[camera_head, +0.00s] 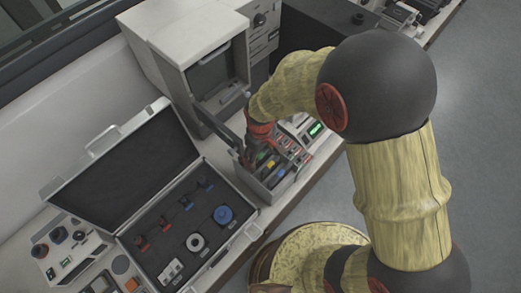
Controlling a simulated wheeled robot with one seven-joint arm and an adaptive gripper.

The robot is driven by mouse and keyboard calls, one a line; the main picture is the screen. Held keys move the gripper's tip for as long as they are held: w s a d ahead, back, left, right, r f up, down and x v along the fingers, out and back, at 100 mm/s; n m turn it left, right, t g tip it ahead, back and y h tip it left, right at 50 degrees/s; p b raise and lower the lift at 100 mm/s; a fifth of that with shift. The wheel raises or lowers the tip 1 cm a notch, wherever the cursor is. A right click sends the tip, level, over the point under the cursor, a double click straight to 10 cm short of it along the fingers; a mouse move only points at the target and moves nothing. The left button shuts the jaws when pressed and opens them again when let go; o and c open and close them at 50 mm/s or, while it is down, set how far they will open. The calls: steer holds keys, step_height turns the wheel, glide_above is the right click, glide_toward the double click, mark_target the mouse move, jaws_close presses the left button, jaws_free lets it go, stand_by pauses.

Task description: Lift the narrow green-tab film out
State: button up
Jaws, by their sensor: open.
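A small grey tray (246,183) stands at the bench's front edge with several narrow pieces in it, showing yellow, green, blue and red tabs. A small green tab (261,157) shows near the tray's back left; the film below it cannot be made out, nor can its width. My gripper (246,160) points down at the tray's left end, close beside the green tab. It is open, with its fingers small and partly hidden by my red wrist. I cannot tell whether it touches anything.
An open case (151,240) with tools in dark foam lies to the left, its lid (125,160) raised. A grey press-like machine (208,75) stands behind the tray. A device with a lit green display (316,129) is to the right. Floor (480,130) is clear at right.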

steer(key=shift+f, duration=1.95)
steer(key=c, duration=1.2)
